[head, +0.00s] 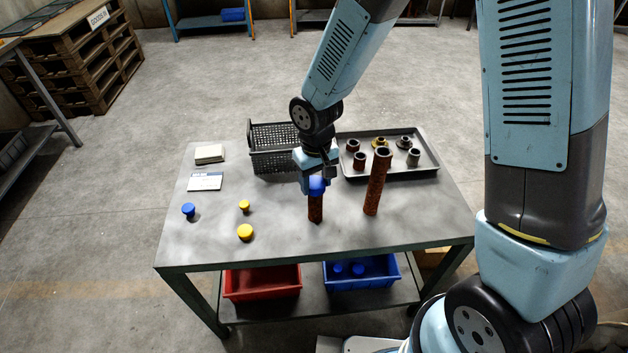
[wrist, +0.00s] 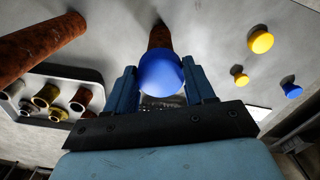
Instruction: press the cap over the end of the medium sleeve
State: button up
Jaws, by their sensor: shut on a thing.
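My gripper (head: 313,178) is shut on a blue cap (head: 317,187). In the wrist view the cap (wrist: 161,74) sits between the two fingers (wrist: 160,84). A rust-brown sleeve (head: 316,208) stands upright on the table directly below the cap; it also shows behind the cap in the wrist view (wrist: 159,36). Its top end is hidden by the cap, and I cannot tell whether the cap touches it or is seated. A taller rusty sleeve (head: 376,184) stands upright to the right, clear of my gripper.
Loose on the table's left are a blue cap (head: 188,210) and two yellow caps (head: 245,232), (head: 244,205). A black basket (head: 270,160) and a grey tray (head: 427,171) of short fittings stand behind. Red (head: 262,285) and blue (head: 362,282) bins sit below.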

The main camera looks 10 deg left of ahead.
jog(key=shift+f, duration=0.35)
dwell(0.4)
jog(key=o, duration=1.4)
jog(key=shift+r, duration=2.5)
jog(key=shift+w+r, duration=0.1)
